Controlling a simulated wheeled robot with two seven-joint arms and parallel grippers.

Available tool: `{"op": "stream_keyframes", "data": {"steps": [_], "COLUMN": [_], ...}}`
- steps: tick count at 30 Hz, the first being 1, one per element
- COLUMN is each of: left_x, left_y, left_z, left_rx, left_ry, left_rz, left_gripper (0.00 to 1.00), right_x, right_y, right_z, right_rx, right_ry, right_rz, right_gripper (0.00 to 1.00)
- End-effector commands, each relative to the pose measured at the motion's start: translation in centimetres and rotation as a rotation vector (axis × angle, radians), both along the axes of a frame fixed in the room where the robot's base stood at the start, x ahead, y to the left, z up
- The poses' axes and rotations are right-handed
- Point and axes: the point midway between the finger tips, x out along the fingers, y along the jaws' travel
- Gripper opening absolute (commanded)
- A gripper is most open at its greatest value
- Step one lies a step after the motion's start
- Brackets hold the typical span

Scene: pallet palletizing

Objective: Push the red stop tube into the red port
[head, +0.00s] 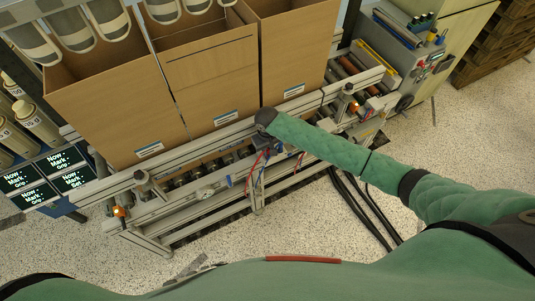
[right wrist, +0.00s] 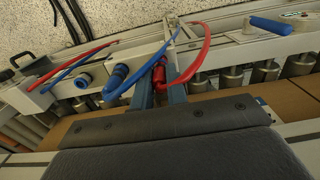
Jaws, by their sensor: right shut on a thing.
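My right gripper (right wrist: 163,88) reaches down over the conveyor's side rail, its two blue-grey fingers shut on a red tube (right wrist: 207,48). The tube loops to the right, and its end sits at a red fitting (right wrist: 159,73) between the fingertips. I cannot tell how deep the tube end sits in the fitting. In the head view my right gripper is mostly hidden under the dark wrist, and a red tube (head: 255,168) hangs below it. My left gripper is not in view.
Blue ports (right wrist: 84,80) and blue tubes (right wrist: 68,71) are close on the left, with another red tube (right wrist: 75,62). A blue-handled lever (right wrist: 270,25) is on the right. Open cardboard boxes (head: 215,85) stand on the conveyor. Black cables (head: 365,205) lie on the floor.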

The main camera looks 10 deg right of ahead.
Motion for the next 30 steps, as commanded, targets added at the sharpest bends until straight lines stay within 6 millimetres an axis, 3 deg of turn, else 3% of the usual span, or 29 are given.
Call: {"op": "stream_keyframes", "data": {"steps": [10,11,14,15,25,30], "left_x": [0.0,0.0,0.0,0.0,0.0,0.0], "left_y": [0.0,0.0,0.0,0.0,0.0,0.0], "left_z": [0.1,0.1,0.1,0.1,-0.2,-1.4], "left_rx": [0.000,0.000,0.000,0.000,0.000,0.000], "left_ry": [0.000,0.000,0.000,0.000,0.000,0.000], "left_rz": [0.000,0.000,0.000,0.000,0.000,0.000], "left_gripper": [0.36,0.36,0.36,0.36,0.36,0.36], "right_x": [0.0,0.0,0.0,0.0,0.0,0.1], "right_y": [0.0,0.0,0.0,0.0,0.0,0.0], "right_z": [-0.2,-0.2,-0.2,-0.2,0.1,1.9], "right_rx": [0.000,0.000,0.000,0.000,0.000,0.002], "right_ry": [0.000,0.000,0.000,0.000,0.000,-0.002], "right_rz": [0.000,0.000,0.000,0.000,0.000,0.000], "right_gripper": [0.00,0.19,0.38,0.40,0.40,0.40]}}
